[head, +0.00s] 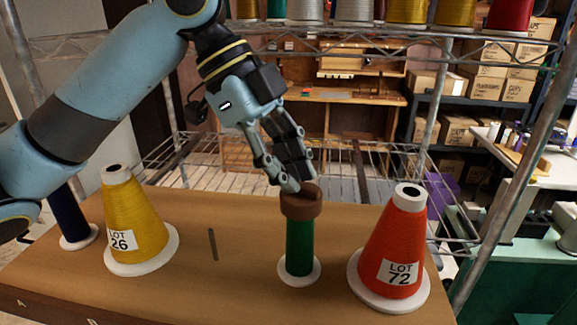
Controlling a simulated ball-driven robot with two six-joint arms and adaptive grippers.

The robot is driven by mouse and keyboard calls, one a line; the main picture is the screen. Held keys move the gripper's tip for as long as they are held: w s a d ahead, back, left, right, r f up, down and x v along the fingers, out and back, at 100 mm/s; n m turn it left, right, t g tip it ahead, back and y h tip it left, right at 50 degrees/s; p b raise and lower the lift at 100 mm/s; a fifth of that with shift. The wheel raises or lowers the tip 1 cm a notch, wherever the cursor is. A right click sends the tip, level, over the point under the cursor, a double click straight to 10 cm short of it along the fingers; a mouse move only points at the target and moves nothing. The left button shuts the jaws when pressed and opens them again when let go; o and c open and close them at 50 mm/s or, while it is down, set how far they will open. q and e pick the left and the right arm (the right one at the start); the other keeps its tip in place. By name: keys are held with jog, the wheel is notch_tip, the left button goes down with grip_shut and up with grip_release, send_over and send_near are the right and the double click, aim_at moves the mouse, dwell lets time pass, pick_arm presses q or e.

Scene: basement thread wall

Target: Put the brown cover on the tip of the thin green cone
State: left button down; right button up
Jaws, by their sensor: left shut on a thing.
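The thin green cone (299,248) stands upright on a white round base on the wooden table. The brown cover (302,206) is at the cone's top and hides its tip. It looks roughly level and in line with the cone; I cannot tell whether it is fully seated. My left gripper (298,187) reaches down from the upper left, with its fingers shut on the cover's upper part. The fingers hide part of the cover's top. My right gripper is not in view.
A yellow cone (137,222) marked LOT 26 and a dark blue cone (73,221) stand to the left. A red-orange cone (397,240) marked LOT 72 stands close on the right. A thin grey rod (213,244) lies on the wooden table (190,290). A wire rack (350,177) is behind.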

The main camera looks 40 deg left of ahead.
pick_arm(q)
jog(key=shift+f, duration=0.15)
jog(key=shift+f, duration=0.25)
jog(key=c, duration=1.3)
grip_release()
jog(key=shift+r, duration=0.1)
jog(key=shift+v, duration=3.7)
